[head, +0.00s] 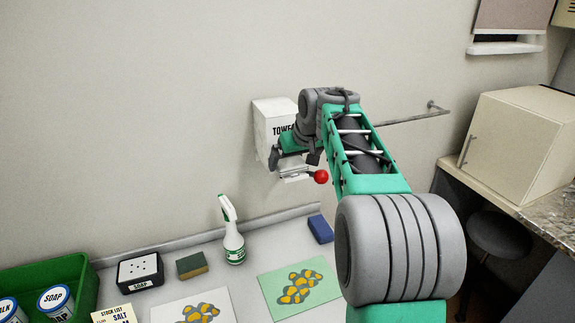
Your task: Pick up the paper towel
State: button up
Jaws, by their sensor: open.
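A white box dispenser (272,112) with lettering that starts "TOWE" is fixed to the wall, left of my arm. My gripper (293,159) is at its lower front, with dark fingers spread apart. My arm and hand cover the dispenser's right side and part of its front. I cannot make out a separate paper towel; a pale edge shows under the hand, but I cannot tell what it is. I see nothing held between the fingers.
A red ball knob (321,177) is just right of the gripper. Below are a spray bottle (233,243), a blue sponge (320,229), a soap dish (140,270) and a green crate (82,270). A metal rail (410,116) and a cream cabinet (520,140) are at right.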

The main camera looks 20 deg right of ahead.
jog(key=shift+w+a+f, duration=0.1)
jog(key=shift+w+a, duration=0.05)
jog(key=shift+a, duration=0.15)
jog(key=c, duration=1.4)
jog(key=shift+r, duration=0.25)
notch_tip(320, 180, up, 2)
jog(key=shift+d+r+b, duration=0.1)
jog(key=shift+r+b, duration=0.05)
jog(key=shift+b, duration=0.35)
jog(key=s+r, duration=0.3)
jog(key=s, duration=0.1)
jog(key=s+a+r, duration=0.1)
jog(key=s+r, duration=0.3)
jog(key=s, duration=0.1)
jog(key=s+a+r, duration=0.1)
jog(key=s+r, duration=0.2)
jog(key=s, duration=0.2)
jog(key=shift+a+r, duration=0.2)
jog(key=shift+a, duration=0.05)
